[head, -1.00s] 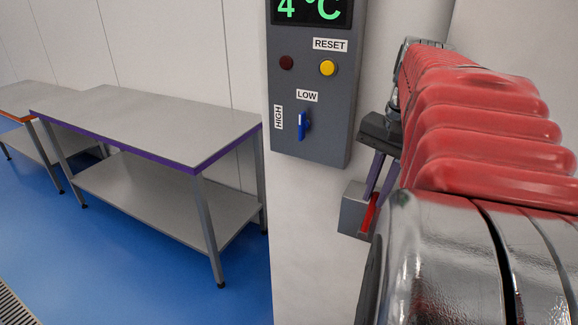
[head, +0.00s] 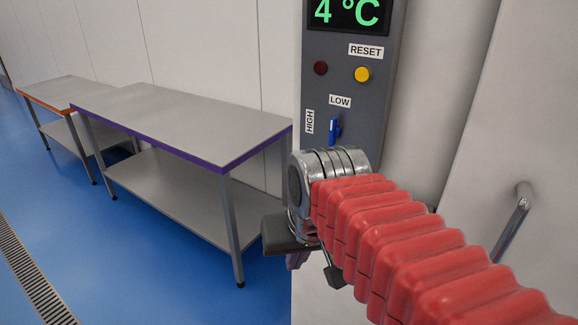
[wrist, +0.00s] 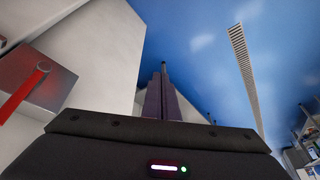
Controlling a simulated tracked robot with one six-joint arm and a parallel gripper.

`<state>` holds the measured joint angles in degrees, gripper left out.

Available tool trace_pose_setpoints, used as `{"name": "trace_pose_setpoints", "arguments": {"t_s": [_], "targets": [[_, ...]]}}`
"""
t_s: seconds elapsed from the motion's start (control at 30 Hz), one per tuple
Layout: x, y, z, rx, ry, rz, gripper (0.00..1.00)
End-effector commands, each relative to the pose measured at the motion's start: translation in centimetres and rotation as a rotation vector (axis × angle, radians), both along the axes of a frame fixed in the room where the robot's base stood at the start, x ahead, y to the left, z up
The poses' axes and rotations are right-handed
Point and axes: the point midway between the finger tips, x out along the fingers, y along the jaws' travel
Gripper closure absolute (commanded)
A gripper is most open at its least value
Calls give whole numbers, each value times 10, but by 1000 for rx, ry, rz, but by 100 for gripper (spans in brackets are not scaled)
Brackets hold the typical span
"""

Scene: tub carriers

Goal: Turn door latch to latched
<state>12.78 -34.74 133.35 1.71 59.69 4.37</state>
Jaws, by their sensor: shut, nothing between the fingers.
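The latch shows in the wrist view as a red lever (wrist: 22,94) on a grey box (wrist: 62,86) at the left edge. The lever slants from its pivot down and left in that picture, partly cut off by the frame. My gripper (wrist: 162,75) has purple fingers that are together and empty. They point away from the camera, apart from the lever and to its right. In the head view my gripper (head: 296,262) is low in front of the wall panel, mostly behind my wrist. The latch is not visible in the head view.
A control panel (head: 345,100) with a blue switch (head: 335,130) is just above my wrist. A steel table (head: 190,125) with a purple edge stands left, another table (head: 65,92) beyond. A metal handle (head: 512,222) is at right. Blue floor (head: 110,255) is open.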

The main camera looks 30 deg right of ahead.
Motion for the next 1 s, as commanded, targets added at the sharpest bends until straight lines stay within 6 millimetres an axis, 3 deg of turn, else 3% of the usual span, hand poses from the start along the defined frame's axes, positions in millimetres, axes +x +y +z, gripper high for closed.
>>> {"name": "trace_pose_setpoints", "arguments": {"t_s": [0.1,0.33,1.0], "targets": [[-7,28,-12,-31,-42,126,100],[-16,57,-28,-69,-99,276,100],[-17,60,-31,-74,-106,295,100]]}}
